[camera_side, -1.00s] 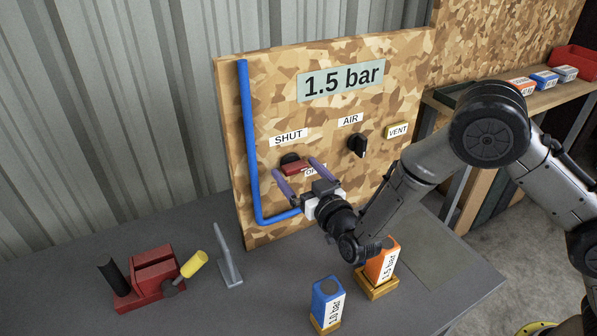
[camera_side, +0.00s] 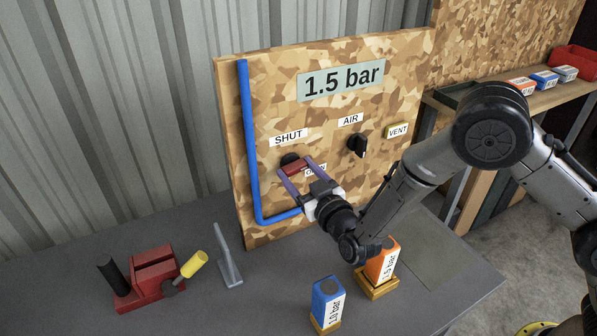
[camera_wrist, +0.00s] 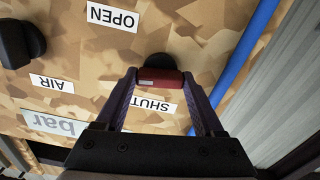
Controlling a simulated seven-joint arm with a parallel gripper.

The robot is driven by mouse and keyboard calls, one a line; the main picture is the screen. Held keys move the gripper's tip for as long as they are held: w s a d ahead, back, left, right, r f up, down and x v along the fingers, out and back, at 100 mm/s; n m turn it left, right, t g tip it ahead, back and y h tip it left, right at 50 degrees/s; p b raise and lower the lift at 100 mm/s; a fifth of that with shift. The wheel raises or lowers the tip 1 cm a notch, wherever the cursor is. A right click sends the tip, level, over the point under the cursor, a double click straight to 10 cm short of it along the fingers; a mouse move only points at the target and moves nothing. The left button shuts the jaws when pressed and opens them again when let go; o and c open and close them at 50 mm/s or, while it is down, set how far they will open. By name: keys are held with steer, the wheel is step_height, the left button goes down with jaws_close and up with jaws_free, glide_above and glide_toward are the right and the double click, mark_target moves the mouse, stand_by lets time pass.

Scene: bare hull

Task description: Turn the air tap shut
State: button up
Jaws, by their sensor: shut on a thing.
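The air tap has a red handle (camera_side: 298,168) on a black hub (camera_side: 290,158), low on the patterned board between the SHUT label (camera_side: 289,137) and the OPEN label, which is partly hidden by a finger. My gripper (camera_side: 297,166) is shut on the red handle, one purple finger at each end. In the wrist view the red handle (camera_wrist: 160,81) lies crosswise between the fingertips (camera_wrist: 160,76), in front of its hub. There the SHUT label (camera_wrist: 152,105) is partly behind the fingers and the OPEN label (camera_wrist: 112,17) is clear.
A blue pipe (camera_side: 248,140) runs down the board left of my gripper. A black AIR knob (camera_side: 357,145) and a VENT label (camera_side: 398,131) are to the right. The display reads 1.5 bar (camera_side: 341,80). Blue (camera_side: 327,303) and orange (camera_side: 382,263) blocks stand on the bench below my arm.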

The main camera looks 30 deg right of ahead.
steer(key=n, duration=0.4)
steer(key=shift+n, duration=0.3)
steer(key=n, duration=0.3)
steer(key=shift+n, duration=0.3)
steer(key=n, duration=0.4)
steer(key=shift+n, duration=1.9)
steer(key=o, duration=1.4)
steer(key=shift+s, duration=0.1)
